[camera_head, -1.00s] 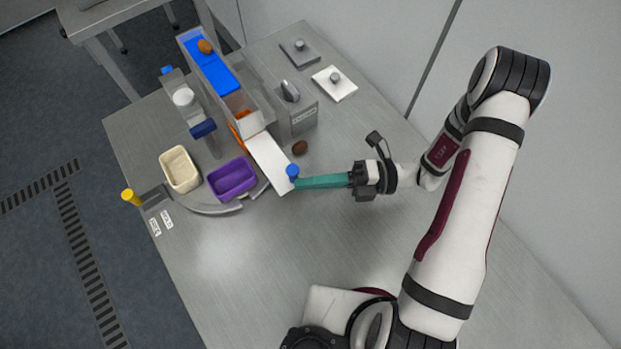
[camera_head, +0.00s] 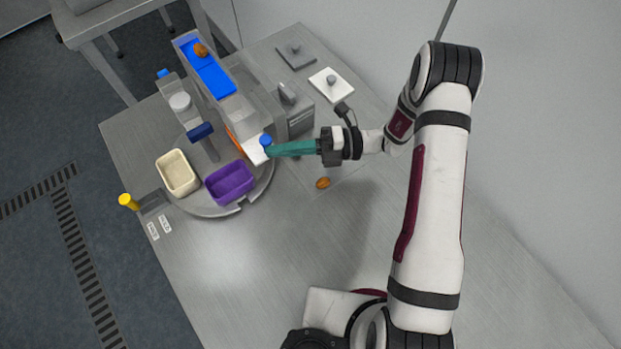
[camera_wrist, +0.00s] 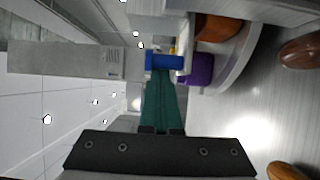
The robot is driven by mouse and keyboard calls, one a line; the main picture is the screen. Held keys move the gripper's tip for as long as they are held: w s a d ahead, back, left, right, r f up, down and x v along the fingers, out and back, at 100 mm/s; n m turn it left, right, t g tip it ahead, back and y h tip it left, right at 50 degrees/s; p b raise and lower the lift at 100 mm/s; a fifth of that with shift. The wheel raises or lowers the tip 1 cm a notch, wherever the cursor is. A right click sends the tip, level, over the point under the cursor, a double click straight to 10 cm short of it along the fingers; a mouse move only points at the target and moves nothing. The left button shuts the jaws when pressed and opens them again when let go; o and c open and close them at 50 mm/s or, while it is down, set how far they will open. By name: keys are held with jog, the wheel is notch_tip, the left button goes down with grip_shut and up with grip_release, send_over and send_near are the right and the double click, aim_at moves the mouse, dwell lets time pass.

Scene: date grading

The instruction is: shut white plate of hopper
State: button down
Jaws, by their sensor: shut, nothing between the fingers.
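The white plate (camera_head: 254,153) lies at the lower end of the hopper (camera_head: 236,108), with only a short part showing outside it. A blue knob (camera_head: 265,140) stands on its outer end. My gripper (camera_head: 270,150) is shut, with its teal fingers up against the knob from the right and nothing held between them. In the wrist view the blue knob (camera_wrist: 165,62) is straight ahead of the teal fingertips (camera_wrist: 164,76). The fingers hide part of the plate's outer end, and I cannot tell whether a gap is left.
A purple tray (camera_head: 249,191) and a cream tray (camera_head: 194,186) stand on a round grey turntable (camera_head: 226,207). A brown date (camera_head: 322,183) lies on the table below my gripper. A grey box with a knob (camera_head: 300,125) is close above my fingers.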

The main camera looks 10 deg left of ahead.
jog(key=s+d, duration=0.2)
jog(key=d, duration=1.1)
jog(key=a, duration=1.1)
jog(key=shift+w+a, duration=0.3)
jog(key=shift+w, duration=0.15)
